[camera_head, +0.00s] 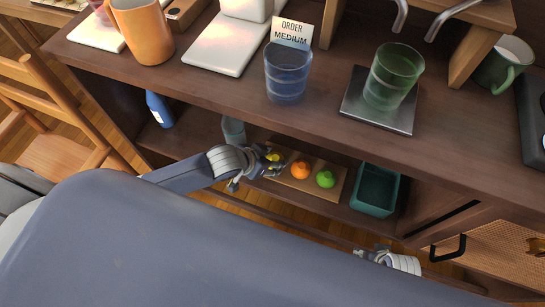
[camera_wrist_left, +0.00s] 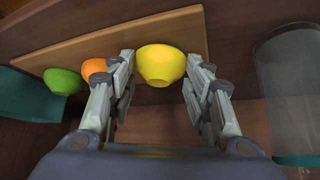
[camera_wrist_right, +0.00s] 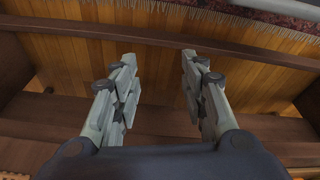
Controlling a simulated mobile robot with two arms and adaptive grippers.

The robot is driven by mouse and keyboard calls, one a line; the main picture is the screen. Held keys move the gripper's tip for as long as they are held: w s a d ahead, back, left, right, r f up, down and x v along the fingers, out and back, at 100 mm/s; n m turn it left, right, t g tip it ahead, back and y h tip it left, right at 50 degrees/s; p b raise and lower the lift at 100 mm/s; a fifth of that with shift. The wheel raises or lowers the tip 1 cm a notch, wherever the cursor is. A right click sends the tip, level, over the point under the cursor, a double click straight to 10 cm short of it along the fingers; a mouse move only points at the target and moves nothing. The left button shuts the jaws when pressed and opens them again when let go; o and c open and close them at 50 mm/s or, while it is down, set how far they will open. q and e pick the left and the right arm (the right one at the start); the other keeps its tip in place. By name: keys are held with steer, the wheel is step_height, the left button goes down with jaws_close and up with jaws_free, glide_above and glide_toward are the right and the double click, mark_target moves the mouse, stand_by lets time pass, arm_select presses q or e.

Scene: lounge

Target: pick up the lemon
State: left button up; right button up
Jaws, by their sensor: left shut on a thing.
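The yellow lemon (camera_wrist_left: 160,65) sits between the fingertips of my left gripper in the left wrist view, in front of the wooden board (camera_wrist_left: 60,47). In the head view the lemon (camera_head: 274,157) shows partly behind my left gripper (camera_head: 268,162), at the left end of the board (camera_head: 336,187) on the lower shelf. My left gripper is shut on it; whether the lemon touches the board is hard to tell. My right gripper (camera_wrist_right: 160,58) is open and empty over the floor; it shows at the bottom of the head view (camera_head: 372,254).
An orange (camera_head: 300,170) and a green fruit (camera_head: 326,179) lie on the board, right of the lemon. A teal bin (camera_head: 376,190) stands further right. A clear glass (camera_head: 233,130) stands close to my left gripper. The counter (camera_head: 215,95) overhangs the shelf.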

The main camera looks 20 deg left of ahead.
arm_select(q)
step_height(320, 180, up, 2)
steer(key=shift+w+r+p, duration=0.15)
steer(key=shift+r+p, duration=0.05)
steer(key=shift+p, duration=0.2)
steer(key=shift+c, duration=0.7)
steer(key=s+r+p, duration=0.1)
steer(key=s+p, duration=0.1)
steer(key=s, duration=1.4)
steer(key=shift+r, duration=0.35)
arm_select(e)
steer(key=s+f, duration=0.4)
steer(key=f, duration=0.5)
steer(key=shift+d+f+g, duration=0.15)
steer(key=shift+d+g, duration=0.1)
steer(key=shift+g, duration=0.05)
